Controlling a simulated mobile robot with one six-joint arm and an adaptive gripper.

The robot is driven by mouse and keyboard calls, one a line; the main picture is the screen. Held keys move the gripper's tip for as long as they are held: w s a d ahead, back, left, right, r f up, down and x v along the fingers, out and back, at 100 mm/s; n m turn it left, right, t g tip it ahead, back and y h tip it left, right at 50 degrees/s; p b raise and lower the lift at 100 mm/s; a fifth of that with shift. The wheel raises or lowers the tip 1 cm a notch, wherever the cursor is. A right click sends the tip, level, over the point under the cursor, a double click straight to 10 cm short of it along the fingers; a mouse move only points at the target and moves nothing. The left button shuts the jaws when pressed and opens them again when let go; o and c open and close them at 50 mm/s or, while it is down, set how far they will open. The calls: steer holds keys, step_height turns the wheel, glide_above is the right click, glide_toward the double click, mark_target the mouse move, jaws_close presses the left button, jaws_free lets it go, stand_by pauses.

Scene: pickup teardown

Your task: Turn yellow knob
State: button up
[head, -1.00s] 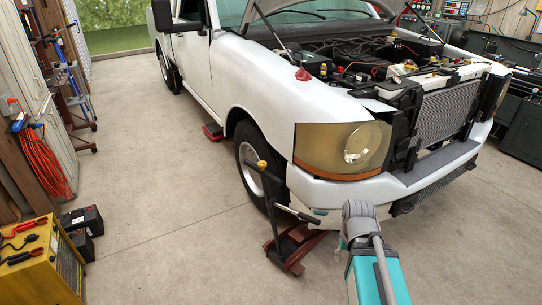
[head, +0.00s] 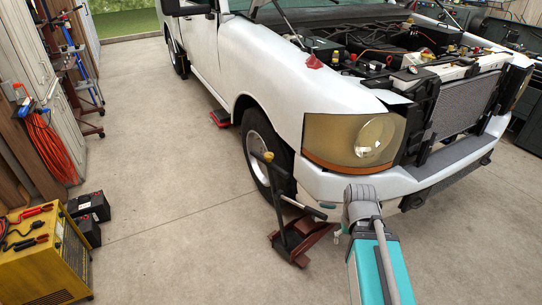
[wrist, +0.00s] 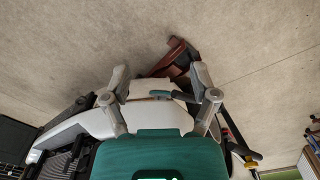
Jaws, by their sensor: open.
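A small yellow knob-like piece (head: 266,157) sits at the top of the dark upright handle of a floor jack (head: 300,238), beside the truck's front wheel. A yellow piece also shows in the wrist view (wrist: 250,157) at lower right, beyond my right finger. I cannot tell whether this is the knob of the task. My gripper (wrist: 161,84) is open and empty in the wrist view, its two grey fingers spread apart. It is above the floor, with the truck's white front and the red jack behind it. In the head view my arm mostly hides it.
The white truck (head: 275,85) with its open engine bay fills the right side. A yellow charger box (head: 70,265) stands at lower left, beside black batteries (head: 92,206). An orange cable coil (head: 50,148) hangs on the left. The floor between is clear.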

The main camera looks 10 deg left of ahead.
steer(key=shift+o, duration=0.2)
steer(key=shift+w+f, duration=0.3)
steer(key=shift+w, duration=0.05)
steer(key=w+a+f+n+t+h+b, duration=0.2)
steer(key=w+f+n+t+h+b, duration=0.15)
steer(key=w+n+b, duration=0.5)
steer(key=n+t+y+b, duration=0.3)
steer(key=n+t+b, duration=0.95)
steer(key=n, duration=1.45)
glide_toward(268, 158)
steer(key=s+f+t+p, duration=0.1)
steer(key=s+t+p, duration=0.1)
steer(key=shift+w+a+f+m+h, duration=0.2)
steer(key=shift+a+m+h, duration=0.05)
steer(key=shift+a, duration=0.1)
steer(key=shift+w, duration=0.1)
steer(key=w, duration=0.9)
steer(key=w+d, duration=0.1)
steer(key=w, duration=0.3)
steer(key=shift+w+d, duration=0.1)
steer(key=shift+w, duration=0.2)
